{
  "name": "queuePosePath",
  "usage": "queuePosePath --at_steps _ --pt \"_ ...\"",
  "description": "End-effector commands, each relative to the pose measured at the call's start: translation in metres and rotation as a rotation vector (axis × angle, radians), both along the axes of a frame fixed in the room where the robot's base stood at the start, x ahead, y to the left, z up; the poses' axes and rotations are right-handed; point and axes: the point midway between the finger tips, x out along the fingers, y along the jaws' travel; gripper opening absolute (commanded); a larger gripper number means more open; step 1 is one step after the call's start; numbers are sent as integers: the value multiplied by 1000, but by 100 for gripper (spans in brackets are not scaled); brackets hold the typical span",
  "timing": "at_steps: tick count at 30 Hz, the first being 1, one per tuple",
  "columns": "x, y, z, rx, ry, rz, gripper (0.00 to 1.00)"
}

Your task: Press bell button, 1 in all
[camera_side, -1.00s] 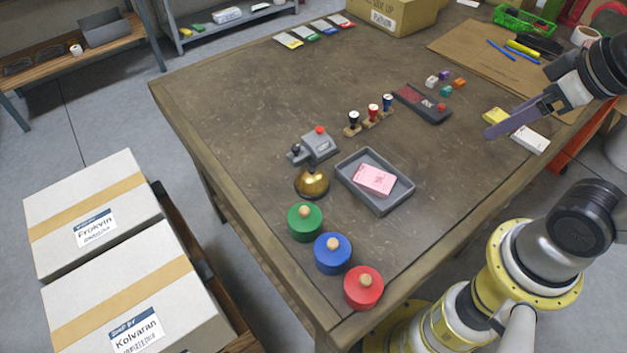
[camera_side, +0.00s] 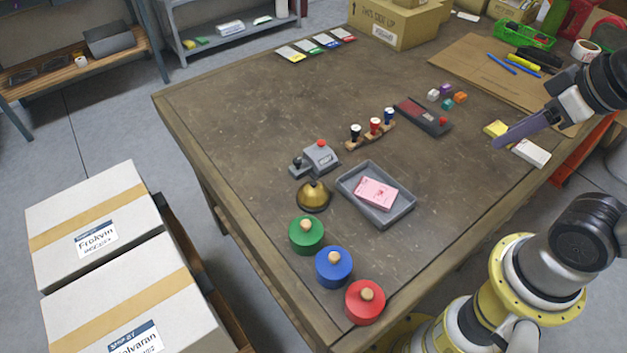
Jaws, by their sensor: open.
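A gold dome bell (camera_side: 313,197) stands near the front left part of the table, its small top button barely distinguishable. It is just in front of a grey device with a red knob (camera_side: 318,156) and left of a grey tray (camera_side: 376,220). My gripper (camera_side: 497,143) is at the right edge of the view, over the right side of the table, far from the bell. It is open and appears empty; its fingers overlap from this angle.
Green (camera_side: 306,236), blue (camera_side: 333,268) and red (camera_side: 365,303) lidded pots stand in front of the bell. Pink cards (camera_side: 376,194) lie in the tray. Stamps (camera_side: 374,128) stand behind.

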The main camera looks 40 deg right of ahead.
Motion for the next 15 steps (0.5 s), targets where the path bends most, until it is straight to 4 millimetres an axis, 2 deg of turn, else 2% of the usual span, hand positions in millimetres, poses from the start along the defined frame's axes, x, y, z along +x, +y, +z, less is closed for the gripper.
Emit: queuePosePath --at_steps 1,6,15 --pt "0 0 0 0 0 0 31" --pt "0 0 0 0 0 0 0" --pt "0 0 0 0 0 0 0"
